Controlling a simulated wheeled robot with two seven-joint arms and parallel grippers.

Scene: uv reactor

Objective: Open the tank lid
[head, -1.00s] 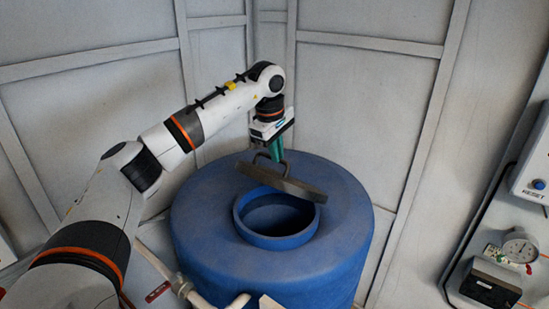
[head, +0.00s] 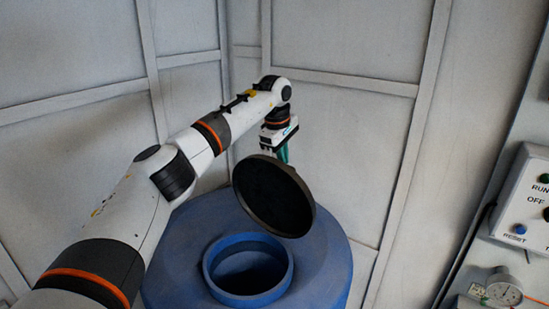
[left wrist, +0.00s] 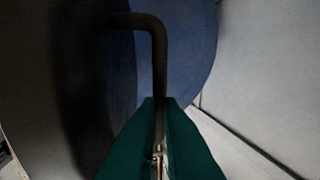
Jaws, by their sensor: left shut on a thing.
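The dark round tank lid (head: 270,196) is off the opening, tilted steeply with its underside facing my head camera, above the back right of the blue tank (head: 325,258). The tank's round opening has a raised blue rim (head: 213,272) and is uncovered. My left gripper (head: 284,155) is behind the lid, its fingertips mostly hidden there in the head view. In the left wrist view, its green fingers (left wrist: 160,125) are shut on the lid's bent bar handle (left wrist: 157,60). The lid's dark face (left wrist: 60,90) fills the left of that view. My right gripper is not in view.
Pale panelled walls (head: 345,95) stand close behind the tank. At the right are a control box (head: 525,200) with buttons and a round gauge (head: 503,288). There is open space between the tank and that panel.

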